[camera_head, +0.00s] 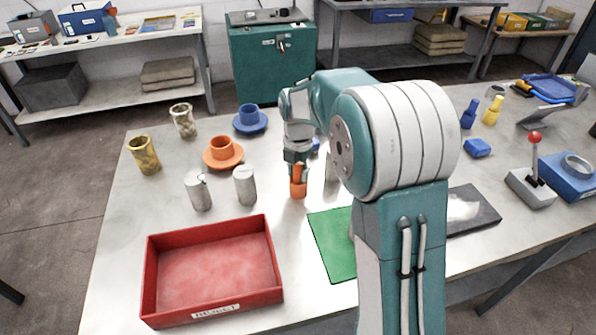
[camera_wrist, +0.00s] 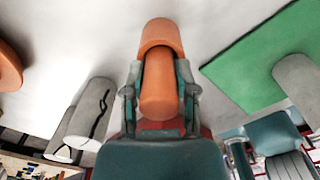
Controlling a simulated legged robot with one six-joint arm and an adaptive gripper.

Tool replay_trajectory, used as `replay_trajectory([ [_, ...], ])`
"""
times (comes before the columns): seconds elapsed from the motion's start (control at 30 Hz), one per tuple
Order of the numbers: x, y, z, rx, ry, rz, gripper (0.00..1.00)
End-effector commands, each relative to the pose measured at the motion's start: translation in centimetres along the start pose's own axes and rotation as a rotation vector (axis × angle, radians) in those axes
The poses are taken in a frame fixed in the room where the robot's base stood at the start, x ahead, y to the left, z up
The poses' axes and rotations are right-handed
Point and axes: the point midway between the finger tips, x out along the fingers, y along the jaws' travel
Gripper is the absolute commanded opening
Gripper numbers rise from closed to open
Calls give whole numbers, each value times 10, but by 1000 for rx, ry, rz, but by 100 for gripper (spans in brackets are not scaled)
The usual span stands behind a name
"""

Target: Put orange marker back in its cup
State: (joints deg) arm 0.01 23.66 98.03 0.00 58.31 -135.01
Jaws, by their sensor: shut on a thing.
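My gripper (camera_head: 297,163) is shut on the orange marker (camera_head: 298,187), with the marker's wider end pointing down, low over the table. I cannot tell whether it touches the table. In the wrist view the marker (camera_wrist: 160,38) sits between the two fingers of my gripper (camera_wrist: 160,95), its narrower part nearer to me. The orange cup (camera_head: 221,144) stands upright on an orange saucer to the left of my gripper. Part of an orange round thing, probably that saucer (camera_wrist: 8,68), shows at the left edge of the wrist view.
A blue cup (camera_head: 249,116) on a saucer stands farther back. A green mat (camera_head: 330,245) lies nearer right. Yellow (camera_head: 492,110) and blue (camera_head: 468,115) pieces stand far right.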

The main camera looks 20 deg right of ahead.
Motion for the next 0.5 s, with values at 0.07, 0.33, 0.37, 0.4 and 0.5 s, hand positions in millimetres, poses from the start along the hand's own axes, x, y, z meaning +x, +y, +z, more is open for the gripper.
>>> replay_trajectory([
  [0.07,0,0,0,0,0,0,0],
  [0.33,3,0,0,0,0,0,72],
  [0.37,3,0,0,0,0,0,72],
  [0.4,3,0,0,0,0,0,72],
  [0.5,3,0,0,0,0,0,72],
])
